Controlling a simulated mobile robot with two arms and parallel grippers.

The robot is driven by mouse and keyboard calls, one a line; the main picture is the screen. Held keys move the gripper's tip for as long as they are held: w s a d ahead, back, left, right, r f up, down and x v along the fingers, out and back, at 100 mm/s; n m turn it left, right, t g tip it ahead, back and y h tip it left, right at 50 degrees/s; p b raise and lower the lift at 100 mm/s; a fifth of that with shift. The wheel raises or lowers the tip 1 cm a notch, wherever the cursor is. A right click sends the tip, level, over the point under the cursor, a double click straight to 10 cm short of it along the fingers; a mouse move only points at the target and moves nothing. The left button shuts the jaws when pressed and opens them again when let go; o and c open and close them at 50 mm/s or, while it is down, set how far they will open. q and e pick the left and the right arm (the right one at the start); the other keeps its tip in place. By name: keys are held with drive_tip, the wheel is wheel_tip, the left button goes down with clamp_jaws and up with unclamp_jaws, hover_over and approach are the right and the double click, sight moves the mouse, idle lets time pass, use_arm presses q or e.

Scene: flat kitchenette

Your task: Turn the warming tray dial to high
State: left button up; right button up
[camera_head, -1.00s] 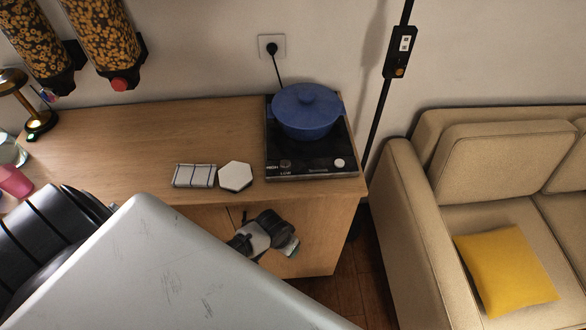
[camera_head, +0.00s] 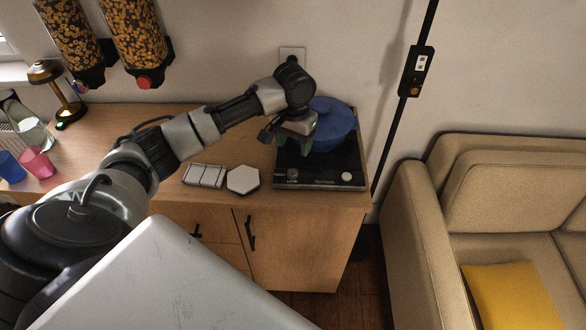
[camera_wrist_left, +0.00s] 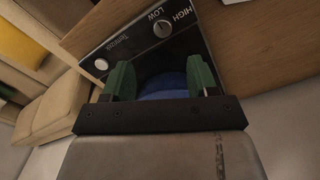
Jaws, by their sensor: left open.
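The black warming tray (camera_head: 325,180) sits at the right end of the wooden counter, with a blue lidded pot (camera_head: 333,124) on it. Its dial (camera_head: 293,174) is on the front strip beside the HIGH and LOW labels. The dial also shows in the left wrist view (camera_wrist_left: 162,28), but I cannot tell its exact setting. My left gripper (camera_head: 293,148) is open and empty above the tray's left part, in front of the pot. Its green fingers (camera_wrist_left: 160,74) are apart and not touching the dial. My right gripper is not in view.
A white round control (camera_head: 346,176) is at the strip's right end. Cups and a pitcher stand far left. A sofa (camera_head: 500,200) is at the right.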

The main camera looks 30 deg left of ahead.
sight(293, 171)
use_arm(q)
drive_tip(key=f, duration=0.7)
drive_tip(key=f+p, duration=0.1)
drive_tip(key=f, duration=0.2)
drive_tip(key=shift+a+f, duration=0.2)
drive_tip(key=shift+a, duration=0.05)
drive_tip(key=c, duration=0.9)
drive_tip(key=shift+w, duration=0.1)
drive_tip(key=shift+c, duration=0.2)
